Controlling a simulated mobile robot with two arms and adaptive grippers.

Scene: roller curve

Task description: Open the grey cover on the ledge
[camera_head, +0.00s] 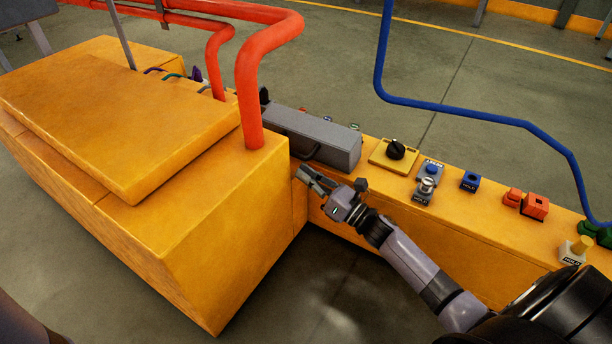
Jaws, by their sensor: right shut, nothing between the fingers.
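The grey cover (325,133) is a long box-shaped lid lying on the yellow ledge (460,215), in the middle of the head view. A dark handle (292,148) runs along its near side. The cover looks closed; what lies under it is hidden. My right gripper (306,178) is shut and empty. It is just in front of and below the cover's near side, by the ledge's front face, with its fingers pointing left. I cannot tell whether it touches anything. My left gripper is not in view.
A big yellow cabinet (200,235) stands left of my right gripper. A thick red pipe (250,95) rises from it close to the cover. Right of the cover are a black knob (395,150), several coloured buttons and a blue pipe (470,115). Floor space is free before the ledge.

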